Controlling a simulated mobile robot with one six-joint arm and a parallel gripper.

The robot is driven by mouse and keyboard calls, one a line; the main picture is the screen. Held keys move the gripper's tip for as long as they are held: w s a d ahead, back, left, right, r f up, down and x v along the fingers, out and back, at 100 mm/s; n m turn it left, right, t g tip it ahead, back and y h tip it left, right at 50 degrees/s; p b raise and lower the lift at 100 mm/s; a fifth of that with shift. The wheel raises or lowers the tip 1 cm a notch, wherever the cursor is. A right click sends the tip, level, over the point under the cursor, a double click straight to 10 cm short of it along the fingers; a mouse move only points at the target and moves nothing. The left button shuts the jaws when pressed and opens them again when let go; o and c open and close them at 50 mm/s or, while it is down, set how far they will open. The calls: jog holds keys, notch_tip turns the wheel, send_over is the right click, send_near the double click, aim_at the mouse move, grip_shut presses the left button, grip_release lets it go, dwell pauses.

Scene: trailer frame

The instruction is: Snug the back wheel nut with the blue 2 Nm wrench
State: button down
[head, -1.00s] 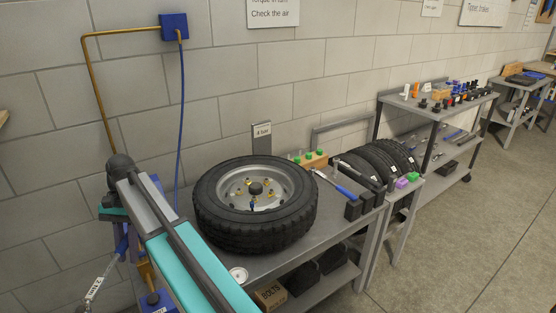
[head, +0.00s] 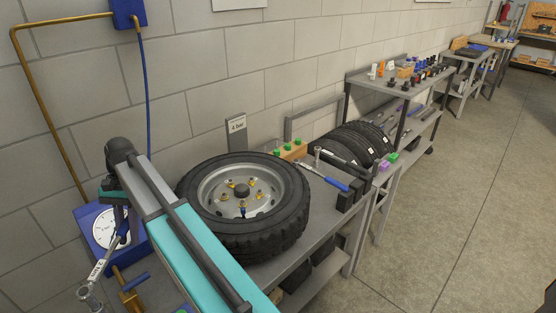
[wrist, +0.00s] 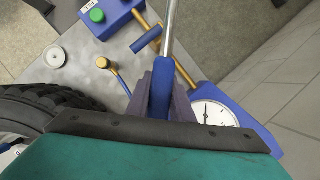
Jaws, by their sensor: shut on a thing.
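My gripper (wrist: 163,98) is shut on the blue handle of a wrench (wrist: 162,88), whose bright shaft runs up out of the wrist view. In the head view the wrench (head: 97,268) hangs at the lower left, tilted, with a white label too small to read fully and a ring-like head at its lower end. It is left of the wheel (head: 243,240) and apart from it. The wheel lies flat on the bench, rim up. Several brass-coloured nuts sit around its dark hub, including one at the back left (head: 228,183). My arm hides part of the tyre's left side.
A blue box with a gauge (head: 108,228) stands left, close to the wrench. Another blue-handled wrench (head: 333,183) lies right of the wheel. A wooden block with green knobs (head: 290,150) is behind it. Tyres stand beyond. The floor at right is clear.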

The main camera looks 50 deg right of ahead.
jog(key=shift+w+d+r, duration=0.1)
jog(key=shift+w+d, duration=0.05)
jog(key=shift+d, duration=0.15)
jog(key=s+d+r+m+t+p, duration=0.15)
jog(key=d+m, duration=0.25)
jog(key=d, duration=0.5)
jog(key=d+r+m+t+p, duration=0.1)
jog(key=d+m+p, duration=0.2)
jog(key=d, duration=0.6)
jog(key=s+d+r+m+t+p, duration=0.15)
jog(key=d+m, duration=0.25)
jog(key=d, duration=0.4)
jog(key=s+d+r+m+t+p, duration=0.1)
jog(key=s+d+m, duration=0.4)
jog(key=d, duration=0.7)
jog(key=s+d+r+m+t+h+p, duration=0.1)
jog(key=s+d+m+t+p, duration=0.1)
jog(key=s+d+m+p, duration=0.2)
jog(key=s+d, duration=0.3)
jog(key=d, duration=0.4)
jog(key=shift+d+r+m+h, duration=0.15)
jog(key=shift+d+m+h, duration=0.15)
jog(key=shift+d+m, duration=0.1)
jog(key=shift+b, duration=0.5)
jog(key=shift+p, duration=0.55)
